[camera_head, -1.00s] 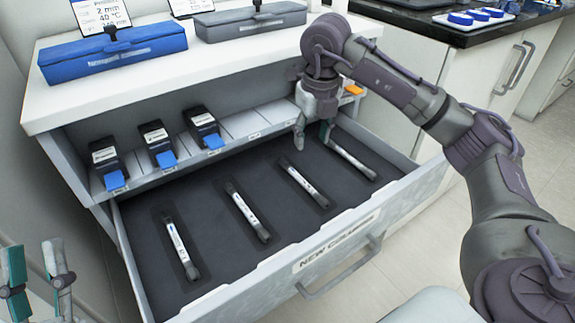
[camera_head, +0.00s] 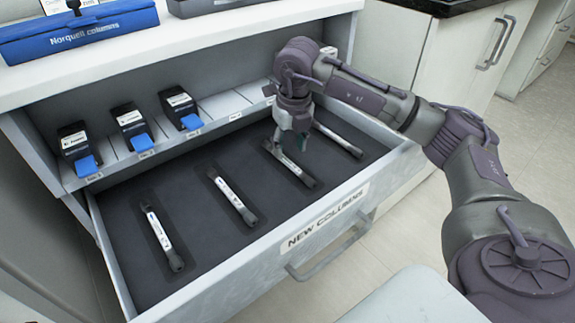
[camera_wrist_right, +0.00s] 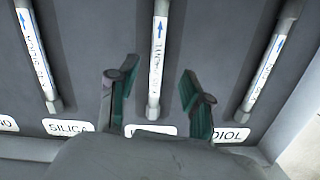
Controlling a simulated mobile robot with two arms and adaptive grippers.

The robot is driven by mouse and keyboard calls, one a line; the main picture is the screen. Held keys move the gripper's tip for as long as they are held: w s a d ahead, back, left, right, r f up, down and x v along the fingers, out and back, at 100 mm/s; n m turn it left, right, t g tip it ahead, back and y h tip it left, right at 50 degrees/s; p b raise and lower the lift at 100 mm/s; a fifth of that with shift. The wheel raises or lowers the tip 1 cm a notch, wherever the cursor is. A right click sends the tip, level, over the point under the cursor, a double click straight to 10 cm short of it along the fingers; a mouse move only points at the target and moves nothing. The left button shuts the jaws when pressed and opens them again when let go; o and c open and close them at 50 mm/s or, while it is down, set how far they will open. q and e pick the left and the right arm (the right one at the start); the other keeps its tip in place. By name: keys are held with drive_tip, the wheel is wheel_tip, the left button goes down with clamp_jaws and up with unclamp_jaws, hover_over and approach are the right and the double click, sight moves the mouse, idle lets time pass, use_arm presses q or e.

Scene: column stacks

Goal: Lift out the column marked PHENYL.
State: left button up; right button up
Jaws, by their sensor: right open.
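Four slim white columns with dark end fittings lie in the open drawer: the far left column (camera_head: 162,240), the second column (camera_head: 233,196), the third column (camera_head: 295,170) and the far right column (camera_head: 338,140). My right gripper (camera_head: 290,140) is open above the third column, which runs between its fingers (camera_wrist_right: 158,85) in the right wrist view. I cannot read PHENYL anywhere. The SILICA label (camera_wrist_right: 68,126) is by the second column and the DIOL label (camera_wrist_right: 232,133) by the far right one. The third column's label is hidden behind my gripper. My left gripper is out of view.
The drawer front (camera_head: 250,262) reads NEW COLUMNS and has a handle (camera_head: 335,255). Several black boxes with blue tabs stand on the shelf (camera_head: 165,150) behind. A blue Norquell case (camera_head: 80,35) sits on the counter above.

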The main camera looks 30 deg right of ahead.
sight(288, 161)
wheel_tip(288, 161, down, 4)
drive_tip(key=shift+w+a+f+b, duration=0.1)
drive_tip(key=shift+w+a+b, duration=0.05)
drive_tip(key=shift+b, duration=0.6)
clamp_jaws()
drive_tip(key=shift+r, duration=0.2)
